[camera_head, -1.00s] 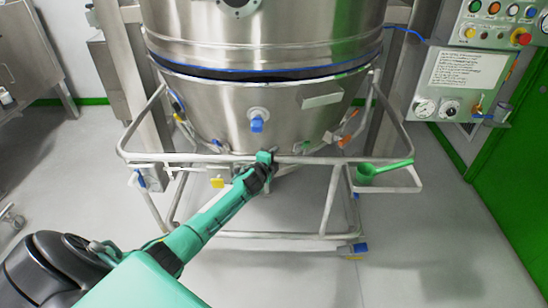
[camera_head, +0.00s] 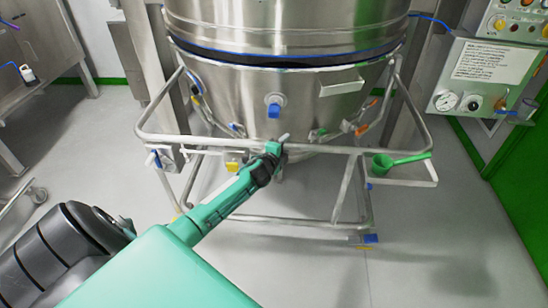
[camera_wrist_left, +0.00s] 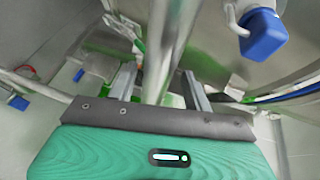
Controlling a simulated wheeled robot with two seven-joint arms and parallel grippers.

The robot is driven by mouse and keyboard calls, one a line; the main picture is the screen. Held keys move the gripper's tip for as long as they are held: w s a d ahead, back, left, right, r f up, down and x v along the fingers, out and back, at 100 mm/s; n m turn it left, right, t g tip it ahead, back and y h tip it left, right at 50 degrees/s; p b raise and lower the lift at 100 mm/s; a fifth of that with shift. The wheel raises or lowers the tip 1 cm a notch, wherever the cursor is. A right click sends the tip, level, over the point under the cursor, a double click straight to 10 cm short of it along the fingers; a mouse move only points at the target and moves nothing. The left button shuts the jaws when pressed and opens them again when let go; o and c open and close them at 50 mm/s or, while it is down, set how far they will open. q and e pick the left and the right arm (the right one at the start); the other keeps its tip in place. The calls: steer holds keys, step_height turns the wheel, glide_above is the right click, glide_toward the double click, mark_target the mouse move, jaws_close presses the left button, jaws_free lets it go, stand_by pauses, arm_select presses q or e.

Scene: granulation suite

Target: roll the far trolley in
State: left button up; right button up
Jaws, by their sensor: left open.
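The trolley has a pale tubular metal frame with a front rail (camera_head: 335,150). It carries a steel bowl (camera_head: 235,100) with a blue-capped fitting, which also shows large in the left wrist view (camera_wrist_left: 262,34). The bowl sits directly below a steel vessel (camera_head: 285,20), with a dark, blue-edged seam between them. My left gripper (camera_head: 278,146) is at the middle of the front rail. In the left wrist view its fingers (camera_wrist_left: 158,88) stand apart, with a metal bar between them; a gap shows on both sides. My right gripper is out of view.
A green scoop (camera_head: 398,160) lies on a small tray at the trolley's right. A control panel (camera_head: 480,80) stands behind right, near a green door (camera_head: 525,170). Steel furniture (camera_head: 28,85) is at the left. Grey floor (camera_head: 430,240) is clear at front right.

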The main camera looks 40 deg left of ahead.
arm_select(q)
steer(key=v, duration=0.9)
steer(key=shift+s, duration=0.4)
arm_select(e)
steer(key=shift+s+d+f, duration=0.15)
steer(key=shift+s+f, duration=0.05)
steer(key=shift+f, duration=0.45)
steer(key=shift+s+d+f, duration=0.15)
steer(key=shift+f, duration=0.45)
arm_select(q)
steer(key=shift+d+f, duration=0.1)
steer(key=shift+d, duration=0.05)
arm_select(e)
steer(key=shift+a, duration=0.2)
